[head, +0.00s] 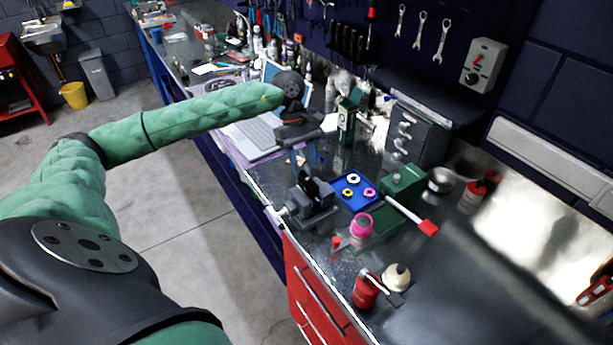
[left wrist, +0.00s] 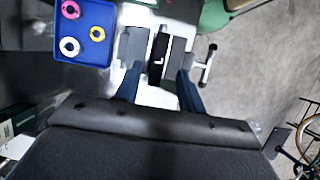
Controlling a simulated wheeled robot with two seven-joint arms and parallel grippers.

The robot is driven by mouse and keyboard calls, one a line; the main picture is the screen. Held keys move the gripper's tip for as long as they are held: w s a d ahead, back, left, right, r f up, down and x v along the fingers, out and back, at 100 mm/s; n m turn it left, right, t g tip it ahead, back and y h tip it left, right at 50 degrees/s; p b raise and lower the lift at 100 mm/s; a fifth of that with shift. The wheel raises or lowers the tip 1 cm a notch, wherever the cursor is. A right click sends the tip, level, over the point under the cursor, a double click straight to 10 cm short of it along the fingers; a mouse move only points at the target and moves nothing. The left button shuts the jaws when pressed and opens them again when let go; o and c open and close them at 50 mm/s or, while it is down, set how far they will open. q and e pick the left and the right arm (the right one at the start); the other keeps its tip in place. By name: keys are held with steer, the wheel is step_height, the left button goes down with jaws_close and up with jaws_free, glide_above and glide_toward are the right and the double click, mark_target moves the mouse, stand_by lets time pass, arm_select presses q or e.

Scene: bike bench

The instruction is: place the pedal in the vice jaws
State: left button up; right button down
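The grey bench vice (head: 322,214) stands at the bench's front edge in the head view, and its handle shows in the left wrist view (left wrist: 205,66). A black pedal (left wrist: 158,58) with a white L mark sits between the vice's grey jaws in the left wrist view; its dark shape also shows in the head view (head: 314,187). How deep it sits is unclear. My left gripper (left wrist: 160,70) points down over the vice, with its blue fingers apart on either side of the pedal and a gap to each side. In the head view the gripper (head: 308,165) is just above the vice. My right gripper is out of view.
A blue tray (head: 344,203) with several coloured rings stands right beside the vice. A laptop (head: 256,137) is behind. Floor is free in front of the bench.

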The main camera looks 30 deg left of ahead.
arm_select(q)
steer(key=v, duration=0.4)
steer(key=shift+w, duration=0.1)
steer(key=shift+v, duration=0.8)
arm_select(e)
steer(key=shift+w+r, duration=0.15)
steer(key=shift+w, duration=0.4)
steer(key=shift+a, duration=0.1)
